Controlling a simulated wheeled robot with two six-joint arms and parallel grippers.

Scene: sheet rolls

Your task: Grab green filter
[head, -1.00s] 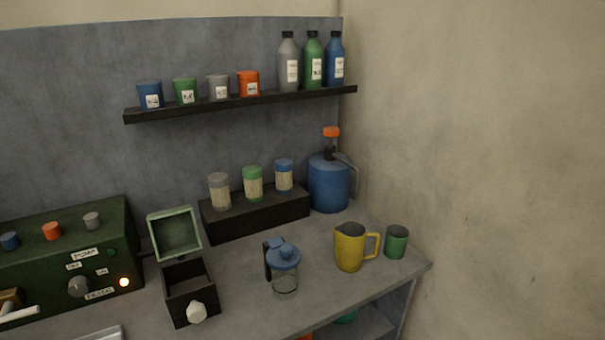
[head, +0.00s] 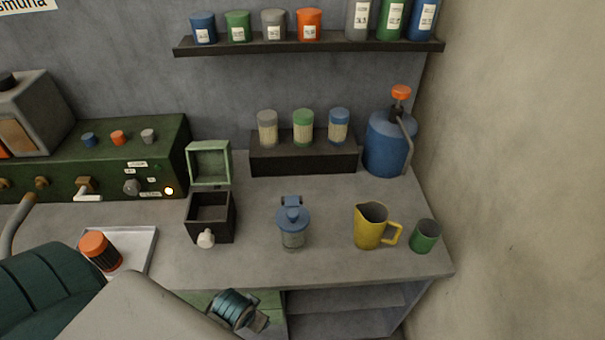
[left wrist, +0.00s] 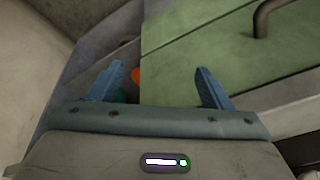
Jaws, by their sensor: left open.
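The green-capped filter (head: 303,128) stands upright on the dark riser at the back of the counter. It is between a grey-capped filter (head: 267,128) and a blue-capped filter (head: 339,126). My left arm comes in from the lower left in the head view, with its wrist low in front of the counter, well away from the filter. In the left wrist view my left gripper (left wrist: 159,88) is open and empty, its two blue fingers apart over a green panel (left wrist: 190,50). My right gripper does not show.
A blue-lidded jar (head: 292,228), yellow pitcher (head: 369,228), green cup (head: 425,236) and open black box (head: 211,216) stand on the counter before the riser (head: 300,163). A blue canister (head: 388,145) is right of it. A shelf (head: 310,47) hangs above.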

